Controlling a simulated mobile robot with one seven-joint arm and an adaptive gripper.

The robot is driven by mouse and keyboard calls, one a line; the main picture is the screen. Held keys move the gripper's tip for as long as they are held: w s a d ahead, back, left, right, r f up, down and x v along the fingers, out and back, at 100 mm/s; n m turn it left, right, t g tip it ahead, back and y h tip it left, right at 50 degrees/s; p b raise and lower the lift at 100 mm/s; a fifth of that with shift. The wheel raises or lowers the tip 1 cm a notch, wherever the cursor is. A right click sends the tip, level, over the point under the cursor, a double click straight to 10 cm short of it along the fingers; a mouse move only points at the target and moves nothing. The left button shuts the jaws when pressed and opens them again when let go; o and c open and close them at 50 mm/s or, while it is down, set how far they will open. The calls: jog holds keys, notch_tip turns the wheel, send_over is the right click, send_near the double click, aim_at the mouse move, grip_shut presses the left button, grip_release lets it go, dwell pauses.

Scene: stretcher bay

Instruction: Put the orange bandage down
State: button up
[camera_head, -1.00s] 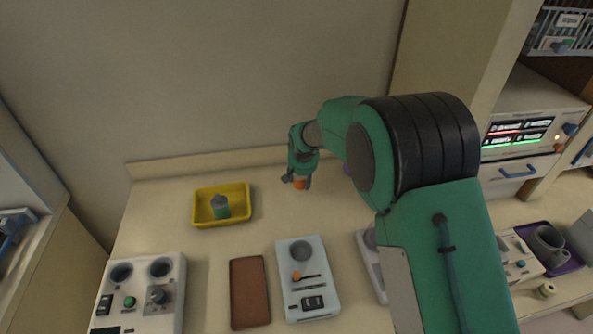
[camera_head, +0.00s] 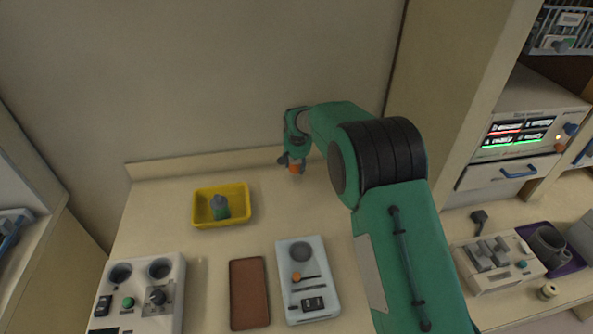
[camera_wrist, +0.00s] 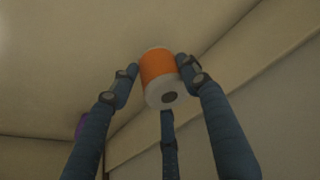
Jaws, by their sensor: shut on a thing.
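The orange bandage (camera_head: 296,167) is a small roll with an orange band and white ends. My gripper (camera_head: 293,163) is shut on it, above the back of the counter near the wall. In the wrist view the roll (camera_wrist: 157,67) sits between the fingertips of my gripper (camera_wrist: 160,75), with its white end and dark core hole facing the camera. The roll appears held clear of the counter, though the gap is hard to judge.
A yellow tray (camera_head: 236,222) holding a grey-and-green item (camera_head: 219,206) stands left of the gripper. A brown pad (camera_head: 249,293), a white device (camera_head: 319,307) and a control box (camera_head: 170,315) lie in front. The counter between tray and gripper is bare.

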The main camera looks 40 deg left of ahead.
aim_at(297, 169)
jog(key=shift+f+b, duration=0.3)
jog(key=shift+f, duration=1.45)
jog(key=shift+f, duration=0.15)
jog(key=o, duration=1.1)
jog(key=shift+o, duration=0.2)
jog(key=p+v, duration=0.1)
jog(key=v, duration=1.1)
jog(key=shift+d, duration=0.1)
